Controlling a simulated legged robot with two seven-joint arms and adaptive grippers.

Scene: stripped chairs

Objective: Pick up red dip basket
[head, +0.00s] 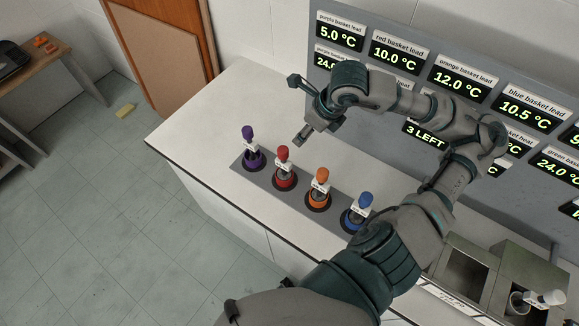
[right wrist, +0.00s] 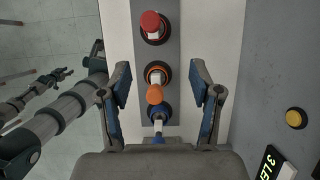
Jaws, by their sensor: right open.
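The red dip basket (head: 283,154) stands upright in a round hole of the grey strip, second from the left, with a white tag on its stem. In the right wrist view its red knob (right wrist: 150,21) is at the top, beyond my fingertips. My right gripper (head: 298,107) is open and empty, above the counter behind the purple and red baskets. In the right wrist view my right gripper (right wrist: 160,72) spans the strip, with the orange basket (right wrist: 155,92) showing between its fingers.
The purple basket (head: 247,133), orange basket (head: 320,176) and blue basket (head: 364,201) share the strip (head: 302,190) with the red one. A display panel (head: 325,56) stands behind. Metal basins (head: 465,270) are at the lower right. The counter's left end (head: 205,120) is clear.

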